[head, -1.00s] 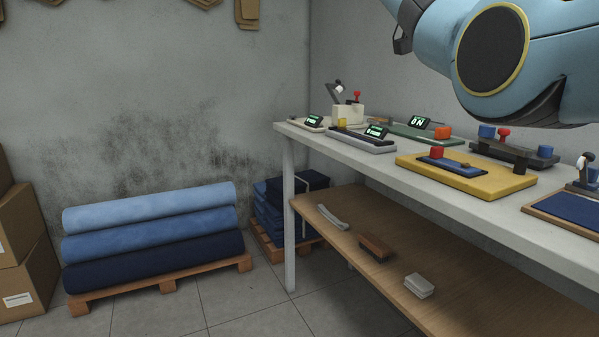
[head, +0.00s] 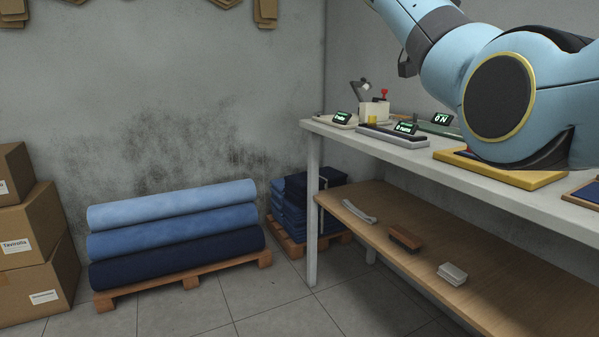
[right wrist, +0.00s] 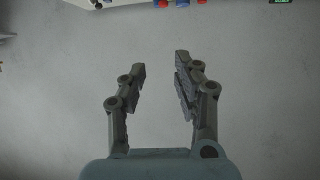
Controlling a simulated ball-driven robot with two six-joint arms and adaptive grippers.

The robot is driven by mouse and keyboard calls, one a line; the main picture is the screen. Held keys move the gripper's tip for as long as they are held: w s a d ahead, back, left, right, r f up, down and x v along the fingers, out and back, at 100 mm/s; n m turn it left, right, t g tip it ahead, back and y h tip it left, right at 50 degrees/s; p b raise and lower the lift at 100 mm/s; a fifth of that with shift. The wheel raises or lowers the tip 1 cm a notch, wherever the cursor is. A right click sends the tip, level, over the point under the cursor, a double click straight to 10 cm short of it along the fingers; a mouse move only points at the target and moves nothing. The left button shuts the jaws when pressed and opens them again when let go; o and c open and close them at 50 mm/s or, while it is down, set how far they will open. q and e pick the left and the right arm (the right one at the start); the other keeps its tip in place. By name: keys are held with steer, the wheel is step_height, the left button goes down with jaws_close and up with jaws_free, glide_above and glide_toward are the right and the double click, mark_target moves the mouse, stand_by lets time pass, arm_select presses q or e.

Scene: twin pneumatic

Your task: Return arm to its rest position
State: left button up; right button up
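My right gripper (right wrist: 159,68) shows in the right wrist view with its two fingers spread apart and nothing between them. It is open, with a plain grey surface behind it. The bench top with its devices shows at the upper edge of that view, apart from the fingers. In the head view, one of my blue arms (head: 450,60) comes in from the upper right and hides part of the bench. No gripper shows in the head view. My left gripper is out of sight.
A white workbench (head: 480,175) stands at right with several small devices and a yellow base (head: 535,182) on top. Its wooden shelf (head: 480,280) holds several small items. Fabric rolls (head: 175,220) lie on a pallet. Boxes (head: 30,245) stand at left. The floor between is clear.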

steer(key=s+d+f+n+y, duration=0.1)
steer(key=s+f+n+y, duration=0.1)
steer(key=s+f, duration=0.65)
steer(key=s+f+n+y, duration=0.2)
steer(key=s+f+n, duration=0.1)
steer(key=f, duration=1.1)
steer(key=s+d+f+n+y, duration=0.15)
steer(key=s+f, duration=0.45)
steer(key=f, duration=0.6)
steer(key=s+a+f+n+y, duration=0.1)
steer(key=s+f+n, duration=0.15)
steer(key=s, duration=0.45)
steer(key=s+a+f+n+y, duration=0.1)
steer(key=s+f+n+y, duration=0.15)
steer(key=s, duration=0.55)
steer(key=s+a+n+g+y, duration=0.15)
steer(key=s+a+n, duration=0.3)
steer(key=s, duration=1.05)
steer(key=s+d+f, duration=0.1)
steer(key=s+f, duration=0.2)
steer(key=f, duration=2.1)
steer(key=s+d+f+m+g+y, duration=0.1)
steer(key=s+f+g, duration=0.1)
steer(key=s+f, duration=1.4)
steer(key=s, duration=0.3)
steer(key=shift+s+d+f, duration=0.2)
steer(key=shift+s+d, duration=0.05)
steer(key=shift+s, duration=0.05)
